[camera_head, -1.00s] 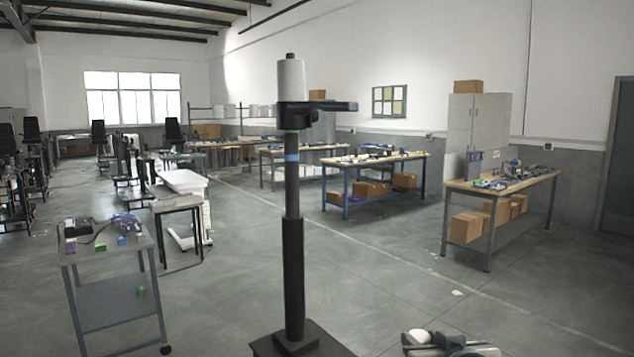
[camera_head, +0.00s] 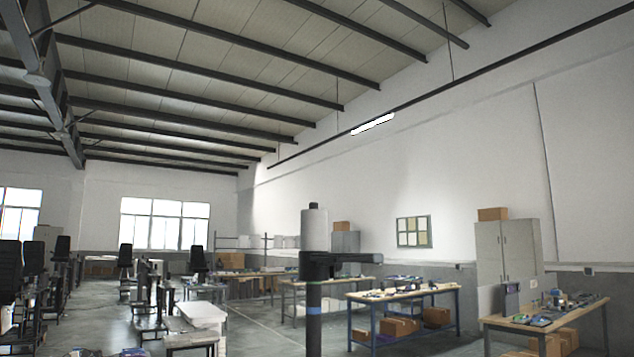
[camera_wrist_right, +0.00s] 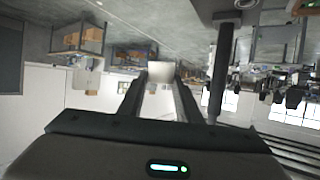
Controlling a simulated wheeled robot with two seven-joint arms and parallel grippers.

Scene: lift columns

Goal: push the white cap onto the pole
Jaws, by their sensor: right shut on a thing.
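The dark pole (camera_head: 314,325) with a blue band stands upright near the middle of the head view, its lower part cut off. A white cylinder (camera_head: 314,230) with a dark tip sits at its top, above a dark bracket (camera_head: 330,262) that extends to the right. In the upside-down right wrist view, my right gripper (camera_wrist_right: 160,84) is shut on a small white piece, apparently the white cap (camera_wrist_right: 160,74). My left gripper is out of view.
Workbenches (camera_head: 405,294) with boxes and tools stand behind the pole, another bench (camera_head: 545,322) is at the right, and a grey cabinet (camera_head: 507,255) stands against the wall. Dark chairs and equipment stand at the left. The space close around the pole's top looks clear.

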